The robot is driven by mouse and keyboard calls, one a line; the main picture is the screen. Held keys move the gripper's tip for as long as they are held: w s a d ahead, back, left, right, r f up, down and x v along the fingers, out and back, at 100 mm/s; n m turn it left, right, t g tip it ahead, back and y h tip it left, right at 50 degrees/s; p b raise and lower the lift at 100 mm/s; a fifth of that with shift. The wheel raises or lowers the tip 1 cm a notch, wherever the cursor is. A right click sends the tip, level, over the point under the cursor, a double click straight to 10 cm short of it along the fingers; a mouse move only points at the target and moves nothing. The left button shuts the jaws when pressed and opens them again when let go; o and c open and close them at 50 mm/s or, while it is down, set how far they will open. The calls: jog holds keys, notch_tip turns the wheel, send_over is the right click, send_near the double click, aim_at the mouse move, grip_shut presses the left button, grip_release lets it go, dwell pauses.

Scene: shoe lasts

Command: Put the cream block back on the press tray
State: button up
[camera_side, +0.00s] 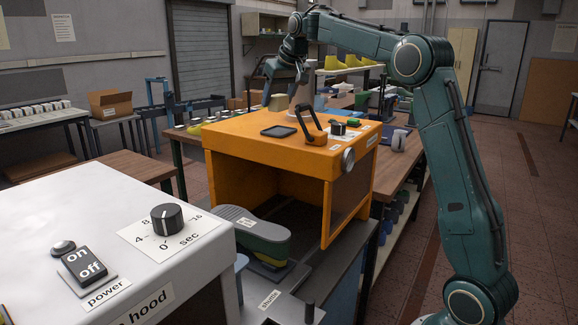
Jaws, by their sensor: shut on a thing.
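My gripper (284,86) is at the end of my arm, above and behind the far edge of the orange machine. It is shut on a dull cream-khaki block (278,102), which shows just below the fingers. The block's lower edge lies close to the machine's back edge in the picture, and I cannot tell how high it hangs. No label marks a press tray. A small dark tray (279,131) lies empty on top of the orange machine (262,148). A grey, yellow and green shoe-shaped piece (250,232) lies below, at the machine's open front.
An upright orange-and-black handle (308,125), a knob and a green button stand on the machine's top. A white hood (110,245) with a dial fills the front left. A plate labelled shuttle (270,299) lies at the front. Benches stand behind.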

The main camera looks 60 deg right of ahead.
aim_at(281, 111)
jog(key=shift+f, duration=1.05)
jog(key=shift+f, duration=0.1)
jog(key=shift+f, duration=1.7)
jog(key=shift+f, duration=0.15)
jog(key=o, duration=0.9)
jog(key=shift+o, duration=0.2)
jog(key=v, duration=1.2)
jog(key=shift+s+a, duration=0.1)
jog(key=shift+a, duration=0.05)
